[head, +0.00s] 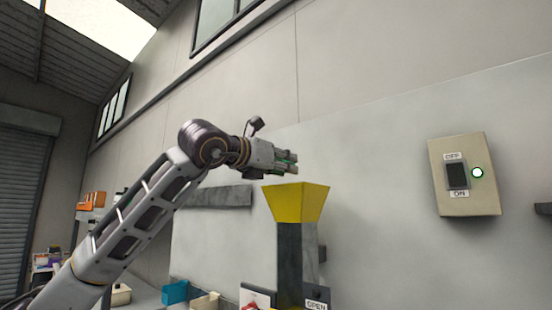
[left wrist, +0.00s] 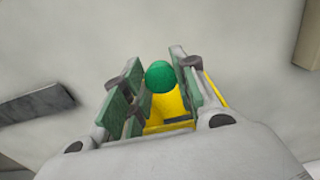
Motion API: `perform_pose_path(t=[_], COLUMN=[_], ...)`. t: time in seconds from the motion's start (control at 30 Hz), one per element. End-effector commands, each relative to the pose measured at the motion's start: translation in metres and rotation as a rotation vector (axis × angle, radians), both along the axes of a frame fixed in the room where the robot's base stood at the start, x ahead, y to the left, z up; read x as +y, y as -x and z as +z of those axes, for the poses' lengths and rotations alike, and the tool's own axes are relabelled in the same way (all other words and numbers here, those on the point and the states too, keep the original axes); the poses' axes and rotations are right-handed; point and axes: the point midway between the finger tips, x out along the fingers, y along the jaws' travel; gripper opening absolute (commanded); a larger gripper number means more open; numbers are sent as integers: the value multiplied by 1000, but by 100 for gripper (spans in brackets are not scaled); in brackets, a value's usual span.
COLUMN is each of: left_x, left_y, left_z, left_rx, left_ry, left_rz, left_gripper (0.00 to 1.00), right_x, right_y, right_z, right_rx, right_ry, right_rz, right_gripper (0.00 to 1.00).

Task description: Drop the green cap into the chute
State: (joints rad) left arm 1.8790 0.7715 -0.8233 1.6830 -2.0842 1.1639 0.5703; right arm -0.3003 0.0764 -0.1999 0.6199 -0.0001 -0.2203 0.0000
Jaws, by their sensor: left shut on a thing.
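My left gripper (head: 288,162) is stretched out just above the yellow funnel mouth of the chute (head: 296,203) in the head view. In the left wrist view the green cap (left wrist: 160,77) shows as a round green top between the green-padded fingers of the left gripper (left wrist: 152,84). The gripper is shut on it. The yellow chute mouth (left wrist: 172,103) lies beyond and below the cap there, partly hidden by the fingers. In the head view the cap is too small to tell apart from the fingers. My right gripper is not in view.
A switch box (head: 466,176) marked OFF and ON is on the wall at right. A grey bar (head: 222,196) is on the wall panel behind my arm. A teal bin (head: 174,292) and a beige bin (head: 205,301) stand low, left of the chute.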

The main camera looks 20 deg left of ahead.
Motion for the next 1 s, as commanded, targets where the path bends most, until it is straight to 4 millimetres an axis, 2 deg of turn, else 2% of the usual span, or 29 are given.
perform_pose_path(t=[0.3,0.7,0.73,0.9,1.0], left_x=[-6,-7,-7,-7,-7], left_y=[-18,-21,-21,-21,-21], left_z=[-1,-3,-2,-2,-2], left_rx=[-1,0,0,0,0], left_ry=[0,0,0,0,0], left_rz=[1,1,1,1,1], left_gripper=[19,19,32,54,54], right_x=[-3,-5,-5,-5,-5], right_y=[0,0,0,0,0], right_z=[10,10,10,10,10], right_rx=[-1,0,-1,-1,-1], right_ry=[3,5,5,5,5], right_rz=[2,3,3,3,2], right_gripper=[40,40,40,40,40])
